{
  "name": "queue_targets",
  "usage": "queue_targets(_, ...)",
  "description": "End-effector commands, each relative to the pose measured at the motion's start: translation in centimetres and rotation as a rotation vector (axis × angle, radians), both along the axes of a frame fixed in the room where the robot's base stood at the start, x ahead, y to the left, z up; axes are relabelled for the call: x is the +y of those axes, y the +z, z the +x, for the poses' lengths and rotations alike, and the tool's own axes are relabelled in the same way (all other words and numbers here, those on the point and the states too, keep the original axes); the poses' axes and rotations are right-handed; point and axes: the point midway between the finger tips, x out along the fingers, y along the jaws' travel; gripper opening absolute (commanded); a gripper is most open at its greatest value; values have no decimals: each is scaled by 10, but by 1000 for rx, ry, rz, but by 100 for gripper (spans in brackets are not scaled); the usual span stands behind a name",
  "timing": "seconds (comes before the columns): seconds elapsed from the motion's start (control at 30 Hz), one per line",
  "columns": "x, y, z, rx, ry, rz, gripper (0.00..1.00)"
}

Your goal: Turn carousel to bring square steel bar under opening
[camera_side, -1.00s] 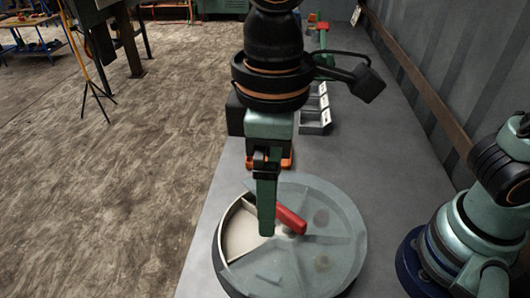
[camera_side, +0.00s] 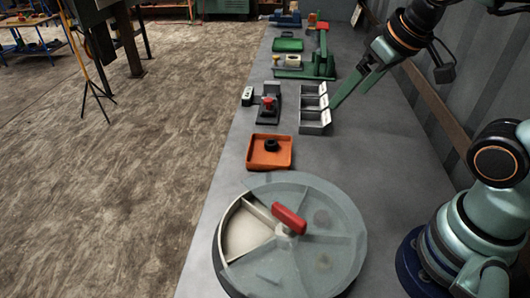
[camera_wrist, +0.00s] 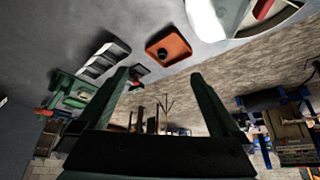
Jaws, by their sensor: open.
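The round carousel (camera_side: 345,268) sits at the front of the bench under a translucent cover, with a red handle (camera_side: 289,218) at its hub. The cover's opening (camera_side: 243,234) faces left and shows a pale compartment with no object visible in it. Blurred shapes show under the cover, including a thin grey one (camera_side: 268,279) at the front; I cannot tell which is the square steel bar. My gripper (camera_side: 345,92) is open and empty, at upper right, well away from the carousel. Its two fingers show apart in the wrist view (camera_wrist: 162,92), with the carousel's edge (camera_wrist: 215,22) at the top.
An orange tray (camera_side: 284,154) with a dark ring stands behind the carousel. Beyond it are a grey divided bin (camera_side: 313,119), a small device with a red knob (camera_side: 268,101) and a green press (camera_side: 318,67). A wall runs along the right. Bench right of the tray is clear.

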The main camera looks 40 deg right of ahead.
Motion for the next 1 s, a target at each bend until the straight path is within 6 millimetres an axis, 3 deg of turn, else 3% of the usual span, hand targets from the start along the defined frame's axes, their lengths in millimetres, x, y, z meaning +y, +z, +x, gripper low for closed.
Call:
queue_targets(0.47,-4,-1,-1,-7,-12,-1,100)
queue_targets(0.5,-4,-1,-1,-6,-12,-1,96)
queue_targets(0.6,0,-1,0,3,-5,3,58)
queue_targets(0.63,4,-1,1,12,0,7,50)
queue_targets(0.77,37,-6,2,99,42,32,50)
queue_targets(1.0,129,-23,-13,342,119,26,50)
